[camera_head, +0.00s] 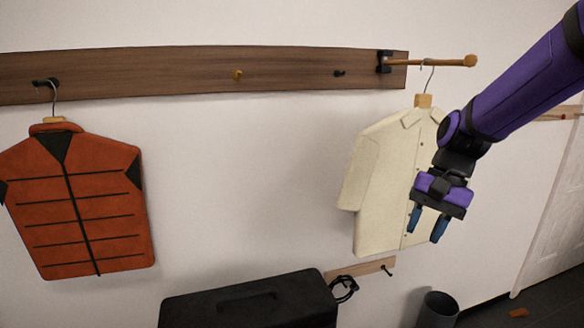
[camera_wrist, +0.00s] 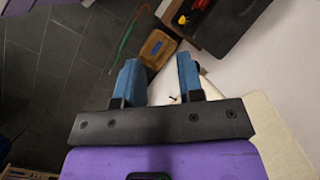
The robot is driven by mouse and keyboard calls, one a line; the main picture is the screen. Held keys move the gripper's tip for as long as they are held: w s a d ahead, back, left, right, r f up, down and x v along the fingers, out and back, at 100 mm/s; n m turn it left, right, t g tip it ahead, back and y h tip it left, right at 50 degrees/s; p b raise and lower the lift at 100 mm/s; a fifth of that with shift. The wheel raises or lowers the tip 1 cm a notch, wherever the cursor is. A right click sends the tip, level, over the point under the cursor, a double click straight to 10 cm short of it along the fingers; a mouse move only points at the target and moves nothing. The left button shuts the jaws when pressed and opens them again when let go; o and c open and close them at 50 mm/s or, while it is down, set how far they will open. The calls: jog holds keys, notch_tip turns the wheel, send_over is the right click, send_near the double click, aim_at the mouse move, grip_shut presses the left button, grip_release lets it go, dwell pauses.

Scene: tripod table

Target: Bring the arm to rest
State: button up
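My gripper (camera_head: 427,226) hangs pointing down in front of the cream shirt (camera_head: 383,180), with its two blue fingers apart and nothing between them. In the wrist view my gripper (camera_wrist: 159,85) also shows open and empty. The shirt hangs by a wooden hanger from a wooden peg rod (camera_head: 432,62) at the right end of the rail. My purple arm comes in from the upper right and covers part of the shirt. I cannot tell whether the gripper touches the shirt.
An orange vest (camera_head: 100,205) hangs from a hook at the left of the wooden rail (camera_head: 190,72). A black case (camera_head: 250,300) stands below. A dark bin (camera_head: 438,310) is on the floor at lower right, near a white door (camera_head: 560,210). Wall between vest and shirt is bare.

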jog(key=s+d+r+n+t+h, duration=0.1)
jog(key=s+d+r+n+t, duration=0.1)
jog(key=s, duration=0.6)
jog(key=s+d+r+n+t+h, duration=0.2)
jog(key=s+d+r+n+t, duration=0.1)
jog(key=s+r, duration=0.4)
jog(key=shift+s+d+r+t+h, duration=0.35)
jog(key=shift+s+t, duration=0.55)
jog(key=shift+s, duration=0.3)
jog(key=shift+o, duration=0.4)
